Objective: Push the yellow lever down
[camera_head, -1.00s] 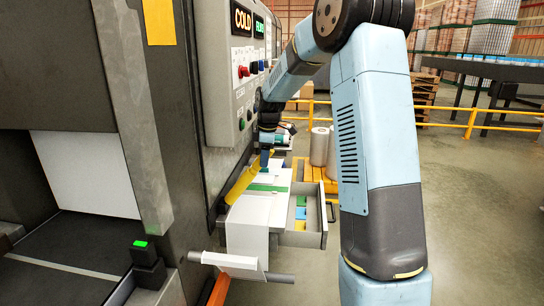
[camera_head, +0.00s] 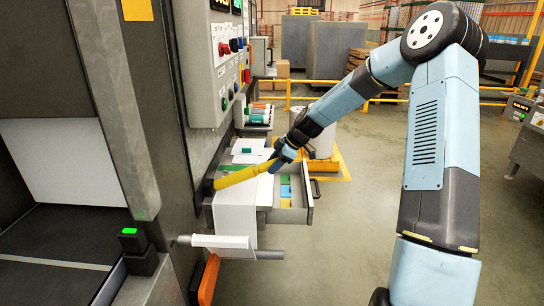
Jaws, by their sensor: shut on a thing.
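The yellow lever (camera_head: 240,177) comes out of the side of the dark machine and points to the right, its outer end tilted a little up. My gripper (camera_head: 279,160) is at the lever's outer end and is shut on it. The fingertips are small and partly hidden by the lever and the wrist.
The grey control panel (camera_head: 222,65) with red, black and green knobs is above the lever. An open drawer (camera_head: 285,212) with coloured items is beneath it. A white-gripped handle (camera_head: 222,241) sticks out in front, lower down. Open floor (camera_head: 345,240) lies to the right.

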